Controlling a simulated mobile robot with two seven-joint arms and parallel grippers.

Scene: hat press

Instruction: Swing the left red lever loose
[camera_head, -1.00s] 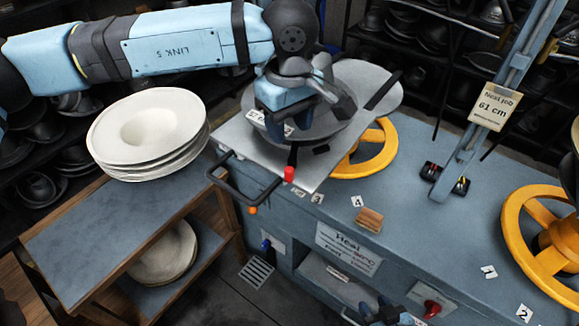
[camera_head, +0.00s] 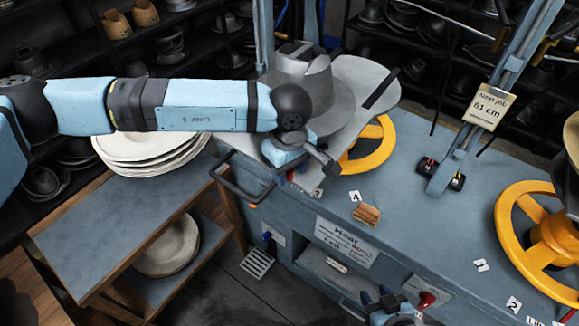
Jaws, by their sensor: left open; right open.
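The left red lever's red end (camera_head: 290,176) shows at the front edge of the grey press plate, mostly hidden behind my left gripper and arm. My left gripper (camera_head: 322,162) is open, close above and to the right of the red end. Whether it touches the lever I cannot tell. A grey hat form (camera_head: 300,78) stands uncovered on the plate behind my arm. My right gripper (camera_head: 395,308) is open and low at the bottom edge, in front of the bench, away from the lever.
A black bar handle (camera_head: 240,185) sticks out left of the lever. A wooden block (camera_head: 367,213) lies on the bench. White felt discs (camera_head: 150,152) are stacked on a side cart (camera_head: 110,225).

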